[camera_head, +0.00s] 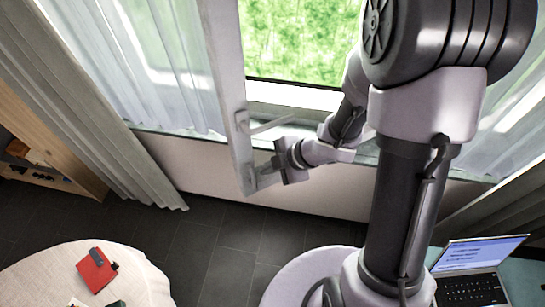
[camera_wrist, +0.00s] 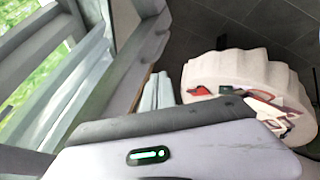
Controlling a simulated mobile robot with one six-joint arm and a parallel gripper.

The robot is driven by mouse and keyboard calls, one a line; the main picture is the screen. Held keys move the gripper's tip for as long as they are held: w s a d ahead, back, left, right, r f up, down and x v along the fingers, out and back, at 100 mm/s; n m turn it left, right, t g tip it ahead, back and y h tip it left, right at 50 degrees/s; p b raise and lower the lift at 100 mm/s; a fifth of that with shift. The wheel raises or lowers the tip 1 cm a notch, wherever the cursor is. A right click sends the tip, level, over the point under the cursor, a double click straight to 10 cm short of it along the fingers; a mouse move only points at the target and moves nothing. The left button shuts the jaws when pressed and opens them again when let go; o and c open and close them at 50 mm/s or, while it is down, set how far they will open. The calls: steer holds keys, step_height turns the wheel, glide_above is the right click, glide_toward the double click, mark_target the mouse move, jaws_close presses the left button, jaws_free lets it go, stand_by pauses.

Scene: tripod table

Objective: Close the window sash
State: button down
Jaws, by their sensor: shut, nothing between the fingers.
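The window sash (camera_head: 228,75) is a white frame standing open into the room, with green foliage showing through the opening to its right. Its handle (camera_head: 265,125) sticks out to the right from the sash's edge. My gripper (camera_head: 274,170) is shut and empty by the lower corner of the sash, just below the handle. I cannot tell whether it touches the frame. In the wrist view, pale window framing fills the left side, and my gripper's body covers the bottom; its fingertips are not clear there.
A round table with a pale cloth (camera_head: 40,270) stands at lower left with a red item (camera_head: 97,270) on it. A laptop (camera_head: 470,285) is at lower right. Curtains (camera_head: 90,110) hang left of the sash. Dark tiled floor (camera_head: 225,235) between is clear.

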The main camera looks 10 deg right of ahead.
steer(key=w+a+f, duration=0.2)
steer(key=w, duration=0.1)
steer(key=w+a+f, duration=0.1)
steer(key=w, duration=0.1)
steer(key=shift+w+a+f, duration=0.2)
steer(key=shift+a+f, duration=0.1)
steer(key=shift+f, duration=0.05)
